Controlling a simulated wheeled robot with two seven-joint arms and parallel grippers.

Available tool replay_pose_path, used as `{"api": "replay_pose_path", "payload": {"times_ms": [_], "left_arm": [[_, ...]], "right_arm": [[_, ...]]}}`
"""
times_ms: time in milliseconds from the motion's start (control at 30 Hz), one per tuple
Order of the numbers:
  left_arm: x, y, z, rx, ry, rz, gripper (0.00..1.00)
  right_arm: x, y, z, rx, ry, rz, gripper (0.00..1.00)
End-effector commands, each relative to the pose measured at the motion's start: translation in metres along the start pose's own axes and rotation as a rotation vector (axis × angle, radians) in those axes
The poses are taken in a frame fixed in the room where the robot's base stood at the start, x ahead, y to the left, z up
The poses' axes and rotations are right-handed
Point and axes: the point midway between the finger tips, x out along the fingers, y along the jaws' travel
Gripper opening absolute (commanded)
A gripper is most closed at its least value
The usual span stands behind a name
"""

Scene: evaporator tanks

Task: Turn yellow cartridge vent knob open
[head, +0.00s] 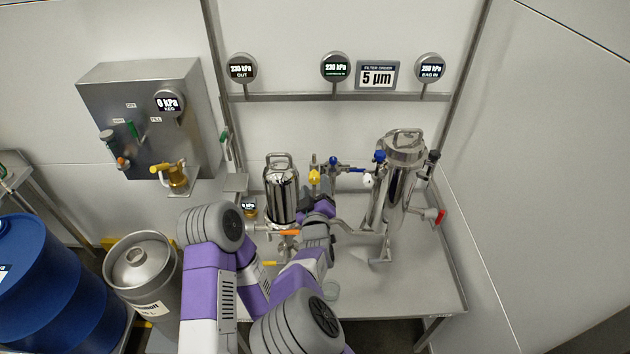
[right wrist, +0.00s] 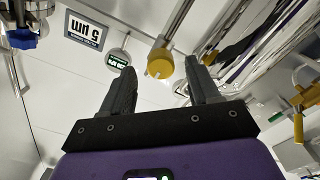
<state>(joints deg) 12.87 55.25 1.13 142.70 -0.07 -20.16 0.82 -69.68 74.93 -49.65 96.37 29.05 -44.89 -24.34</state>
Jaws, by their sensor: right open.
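The yellow vent knob (head: 314,176) sits on a thin metal pipe just right of the shiny cartridge housing (head: 281,197). In the right wrist view, which is upside down, the yellow knob (right wrist: 159,66) appears as a round cap with a small stub, on the end of a steel tube. My right gripper (head: 318,204) is open, just in front of and below the knob in the head view. In the wrist view its two fingers (right wrist: 160,72) stand apart, with the knob in line between their tips; contact is not visible. My left gripper is not visible.
The taller bag filter vessel (head: 400,185) stands to the right, with a red-handled valve (head: 440,216). Blue-handled valves (head: 334,161) lie behind the knob. An orange handle (head: 288,232) is low at the cartridge housing. The table's front right (head: 425,285) is clear.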

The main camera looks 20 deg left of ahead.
Motion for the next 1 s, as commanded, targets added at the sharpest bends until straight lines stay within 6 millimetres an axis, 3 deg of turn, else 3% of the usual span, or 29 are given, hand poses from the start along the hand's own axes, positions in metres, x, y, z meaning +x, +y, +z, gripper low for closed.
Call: {"api": "replay_pose_path", "payload": {"times_ms": [300, 667, 1000], "left_arm": [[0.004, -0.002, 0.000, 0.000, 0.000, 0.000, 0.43], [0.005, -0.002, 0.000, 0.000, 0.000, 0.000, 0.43], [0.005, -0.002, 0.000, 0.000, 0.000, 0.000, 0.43]], "right_arm": [[0.033, -0.001, 0.002, 0.000, -0.002, -0.001, 0.61], [0.038, 0.000, 0.001, 0.000, -0.003, -0.002, 0.61], [0.037, 0.000, 0.001, 0.000, -0.003, -0.002, 0.12]]}}
